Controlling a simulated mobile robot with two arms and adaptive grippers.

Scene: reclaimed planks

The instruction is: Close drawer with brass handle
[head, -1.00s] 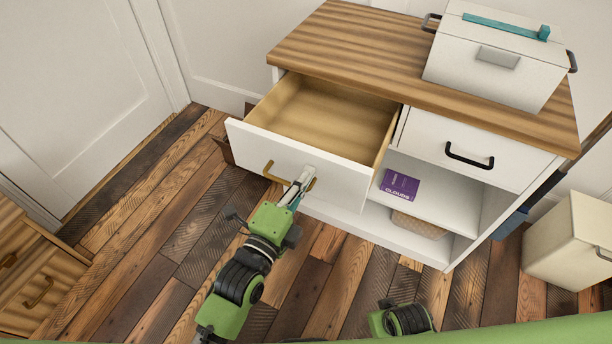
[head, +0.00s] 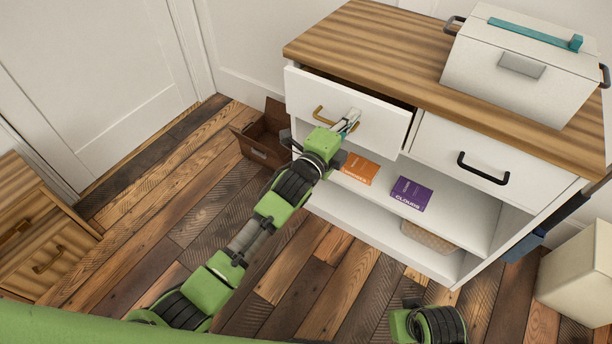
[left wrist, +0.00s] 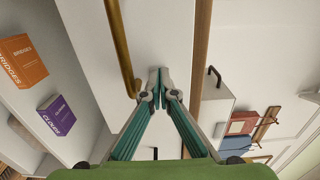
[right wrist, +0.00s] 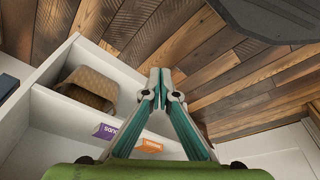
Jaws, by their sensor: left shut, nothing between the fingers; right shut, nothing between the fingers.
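The white drawer (head: 375,122) with the brass handle (head: 320,116) stands slightly out of the dresser, with a narrow dark gap along its top. My left gripper (head: 352,118) is shut and empty, its tips at the drawer front by the handle's right end. In the left wrist view the shut fingertips (left wrist: 160,75) are right beside the brass handle (left wrist: 121,50), not around it; I cannot tell whether they touch the front. My right gripper (right wrist: 160,77) is shut and empty in the right wrist view, above the floor near the shelves.
The dresser's wooden top (head: 400,60) carries a white box (head: 520,75) with a teal bar. A black-handled drawer (head: 465,160) is flush beside. Orange (head: 355,167) and purple (head: 411,194) books lie on the open shelf. A brown open box (head: 262,148) stands left of the dresser.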

